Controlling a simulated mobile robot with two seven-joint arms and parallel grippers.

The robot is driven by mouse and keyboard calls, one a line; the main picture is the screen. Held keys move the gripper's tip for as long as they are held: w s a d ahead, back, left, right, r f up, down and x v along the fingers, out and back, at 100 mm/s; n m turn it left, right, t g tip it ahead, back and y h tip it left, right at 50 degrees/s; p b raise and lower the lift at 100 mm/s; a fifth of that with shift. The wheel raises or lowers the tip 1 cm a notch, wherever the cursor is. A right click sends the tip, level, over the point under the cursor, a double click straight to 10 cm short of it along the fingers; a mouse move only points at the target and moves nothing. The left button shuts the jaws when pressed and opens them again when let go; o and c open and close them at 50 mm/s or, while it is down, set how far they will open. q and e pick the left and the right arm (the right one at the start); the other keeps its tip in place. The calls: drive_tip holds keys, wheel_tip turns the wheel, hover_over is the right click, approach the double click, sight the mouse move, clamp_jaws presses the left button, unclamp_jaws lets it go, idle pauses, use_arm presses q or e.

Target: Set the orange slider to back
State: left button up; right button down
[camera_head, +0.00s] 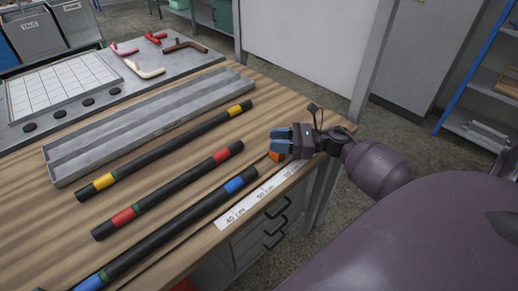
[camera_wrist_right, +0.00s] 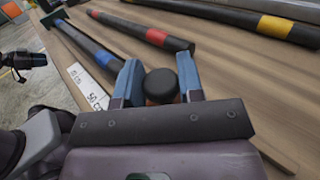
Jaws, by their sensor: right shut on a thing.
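The orange slider (camera_head: 275,156) shows only as a small orange patch at the fingertips of my right gripper (camera_head: 281,143) in the head view, near the table's right front edge. A white scale strip (camera_head: 240,209) with centimetre marks runs along that edge close by. In the right wrist view, a round dark knob (camera_wrist_right: 161,82) sits between the blue fingers of my right gripper (camera_wrist_right: 160,76). The gripper is shut on it. The fingers hide most of the slider and its lower part.
Black hoses with yellow (camera_head: 105,181), red (camera_head: 123,217) and blue (camera_head: 235,185) bands lie on the wooden table left of the gripper. A long grey tray (camera_head: 150,122) lies behind them.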

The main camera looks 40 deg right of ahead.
drive_tip(key=d+b, duration=0.1)
drive_tip(key=d, duration=0.2)
drive_tip(key=d+b, duration=0.1)
drive_tip(key=d, duration=0.3)
drive_tip(key=d+b, duration=0.1)
drive_tip(key=d, duration=0.2)
drive_tip(key=shift+w+d+f+b, duration=0.25)
drive_tip(key=shift+w+d+b, duration=0.05)
drive_tip(key=shift+w+b, duration=0.1)
drive_tip(key=shift+d+r, duration=0.1)
drive_tip(key=shift+d, duration=0.15)
use_arm(q)
drive_tip(key=f, duration=0.3)
drive_tip(key=shift+a+f, duration=0.25)
drive_tip(key=shift+f, duration=0.15)
use_arm(e)
drive_tip(key=shift+d+r, duration=0.1)
drive_tip(key=shift+r, duration=0.1)
drive_tip(key=c, duration=1.2)
unclamp_jaws()
drive_tip(key=o, duration=0.4)
drive_tip(key=shift+d, duration=0.2)
use_arm(q)
drive_tip(key=shift+d+f+g, duration=0.15)
drive_tip(key=shift+d+g, duration=0.1)
drive_tip(key=shift+g, duration=0.05)
use_arm(e)
drive_tip(key=shift+a, duration=0.1)
